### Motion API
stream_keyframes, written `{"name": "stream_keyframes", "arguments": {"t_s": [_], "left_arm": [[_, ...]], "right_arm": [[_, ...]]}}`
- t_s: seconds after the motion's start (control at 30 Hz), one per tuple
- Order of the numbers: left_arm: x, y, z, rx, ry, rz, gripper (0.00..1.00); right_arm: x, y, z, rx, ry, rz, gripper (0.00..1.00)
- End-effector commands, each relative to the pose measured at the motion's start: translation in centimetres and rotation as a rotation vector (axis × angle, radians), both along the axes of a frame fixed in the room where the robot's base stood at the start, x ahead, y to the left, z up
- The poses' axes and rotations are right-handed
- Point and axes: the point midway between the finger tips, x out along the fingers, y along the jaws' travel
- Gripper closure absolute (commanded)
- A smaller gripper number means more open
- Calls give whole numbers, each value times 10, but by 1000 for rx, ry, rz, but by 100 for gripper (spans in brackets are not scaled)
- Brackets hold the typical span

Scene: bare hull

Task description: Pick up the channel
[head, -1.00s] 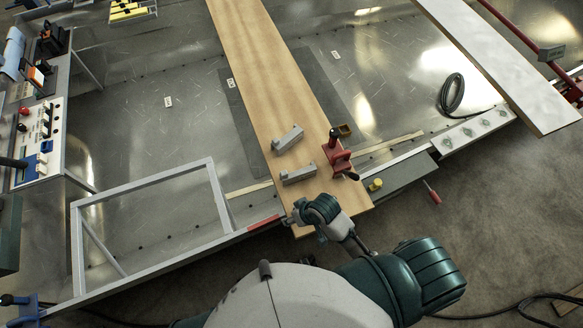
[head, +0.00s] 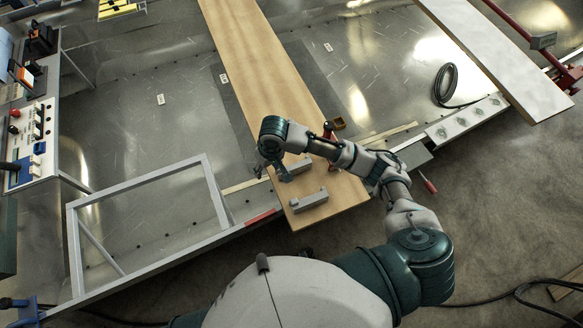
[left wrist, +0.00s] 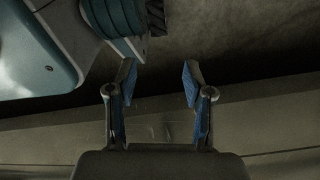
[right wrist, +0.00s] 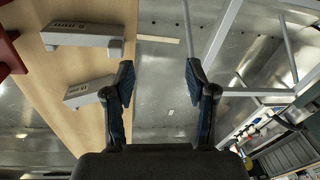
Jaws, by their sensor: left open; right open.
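Two grey labelled metal pieces, one nearer my body (head: 308,202) and one farther (head: 300,167), lie on the long wooden board (head: 265,75). They also show in the right wrist view, the nearer (right wrist: 75,38) above the farther (right wrist: 88,92). I cannot tell which is the channel; the labels are unreadable. My right gripper (head: 272,170) is open and empty, by the left end of the farther piece. In the right wrist view its jaws (right wrist: 159,75) are beside that end; contact is unclear. My left gripper (left wrist: 160,75) is open and empty, outside the head view.
A red clamp (head: 329,133) stands on the board behind my right forearm. A grey metal frame (head: 140,182) lies to the left. A bench with switches (head: 33,140) is at the far left. A coiled black cable (head: 445,85) lies at the right. Bare metal floor separates them.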

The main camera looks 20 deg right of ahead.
Motion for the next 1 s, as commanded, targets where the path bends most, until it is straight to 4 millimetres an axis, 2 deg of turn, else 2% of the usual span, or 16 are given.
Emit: {"name": "stream_keyframes", "arguments": {"t_s": [0.03,0.2,0.33,0.43,0.53,0.8,1.0], "left_arm": [[0,0,0,0,0,0,48],[-1,1,0,1,2,-1,48],[-5,5,-1,7,7,-3,48],[-9,9,-3,13,17,-5,48],[6,6,6,10,-2,-2,48],[27,1,23,5,-13,3,48],[35,-1,31,4,-16,4,48]], "right_arm": [[15,-13,14,-44,7,-42,44],[37,-43,43,-126,45,-164,44],[43,-52,49,-147,59,-205,44],[43,-53,36,-148,62,-210,44],[43,-53,13,-150,63,-209,44],[43,-52,-49,-148,60,-206,44],[43,-52,-69,-147,58,-206,44]]}}
